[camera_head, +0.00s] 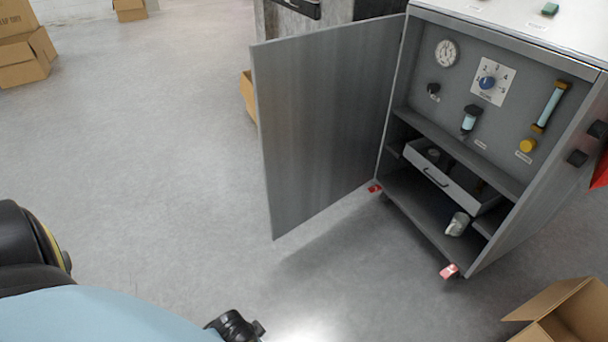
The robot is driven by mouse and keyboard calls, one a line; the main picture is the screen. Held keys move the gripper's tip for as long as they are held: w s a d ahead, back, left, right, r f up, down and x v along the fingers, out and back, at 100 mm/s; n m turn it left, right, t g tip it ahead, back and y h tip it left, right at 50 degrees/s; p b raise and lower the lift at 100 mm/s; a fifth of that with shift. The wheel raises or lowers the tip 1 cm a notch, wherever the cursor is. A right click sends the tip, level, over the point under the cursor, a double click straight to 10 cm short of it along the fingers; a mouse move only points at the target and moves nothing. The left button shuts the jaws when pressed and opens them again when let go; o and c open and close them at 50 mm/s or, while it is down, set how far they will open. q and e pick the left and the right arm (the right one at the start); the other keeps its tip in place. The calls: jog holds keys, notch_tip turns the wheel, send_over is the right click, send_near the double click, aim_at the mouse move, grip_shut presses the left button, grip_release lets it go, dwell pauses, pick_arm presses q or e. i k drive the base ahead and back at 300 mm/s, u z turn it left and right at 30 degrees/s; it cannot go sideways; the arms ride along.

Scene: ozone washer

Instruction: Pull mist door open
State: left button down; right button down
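The grey metal mist door (325,125) stands wide open. It is hinged at the left front edge of the grey cabinet (540,205) and swings out to the left. The cabinet interior is exposed. Its upper panel holds a round gauge (447,53), a blue dial (487,82) on a white plate and a yellow knob (528,146). Below are a drawer (450,178) and a whitish cup-like item (457,224). Parts of my own body show at the lower left. Neither gripper can be made out, and nothing of mine touches the door.
An open cardboard box (565,318) sits at the lower right, near the cabinet's front. Cardboard boxes (25,60) stand at the upper left, and another box (248,95) is partly behind the door. Red caster parts (449,271) are under the cabinet. The floor left of the door is clear.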

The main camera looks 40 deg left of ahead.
aim_at(322, 97)
jog(key=u, duration=0.7)
jog(key=i, duration=0.25)
jog(key=u, duration=0.1)
